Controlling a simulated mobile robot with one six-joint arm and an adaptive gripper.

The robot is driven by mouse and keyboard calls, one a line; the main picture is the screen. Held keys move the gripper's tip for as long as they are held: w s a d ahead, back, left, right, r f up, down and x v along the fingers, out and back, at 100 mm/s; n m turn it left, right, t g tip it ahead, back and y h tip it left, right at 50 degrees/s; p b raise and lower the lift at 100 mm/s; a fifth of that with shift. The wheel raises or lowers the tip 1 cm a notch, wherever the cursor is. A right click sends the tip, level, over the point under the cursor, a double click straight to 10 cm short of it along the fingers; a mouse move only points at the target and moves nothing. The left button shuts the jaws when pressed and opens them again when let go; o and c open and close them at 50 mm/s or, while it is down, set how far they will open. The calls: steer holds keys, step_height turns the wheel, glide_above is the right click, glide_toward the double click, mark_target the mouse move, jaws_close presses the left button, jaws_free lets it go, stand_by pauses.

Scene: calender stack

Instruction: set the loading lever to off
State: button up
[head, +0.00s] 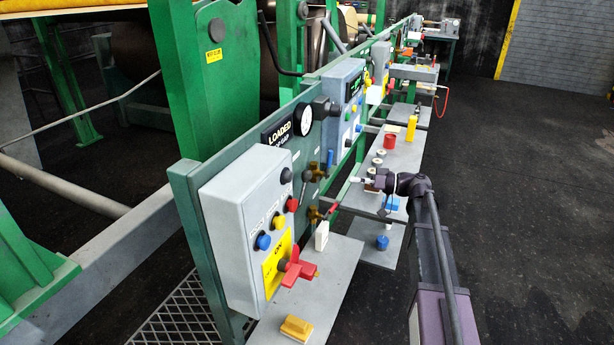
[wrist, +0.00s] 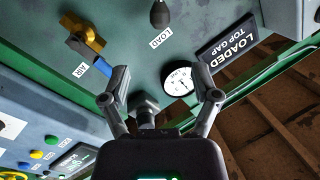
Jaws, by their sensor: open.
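The loading lever shows in the wrist view as a dark rounded knob (wrist: 160,14) at the top edge, beside a LOAD label (wrist: 160,37). In the head view what looks like the same lever (head: 306,177) is on the green panel, its dark knob up and a thin rod running down. Its exact setting cannot be told. My gripper (head: 362,182) is in front of the panel, to the right of the lever and apart from it. In the wrist view my gripper (wrist: 160,86) is open, with nothing held between its fingers.
A LOADED sign (head: 283,132) and a round gauge (head: 303,119) are above the lever. A brass valve with a blue handle (wrist: 78,46) is nearby. A grey control box (head: 246,235) with a red switch is at the left. Shelves with small items run below. Open floor lies right.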

mark_target(308, 175)
steer(key=a, duration=0.4)
steer(key=w+a, duration=0.1)
steer(key=a, duration=0.8)
steer(key=shift+w+a, duration=0.25)
steer(key=shift+a, duration=0.1)
jaws_close()
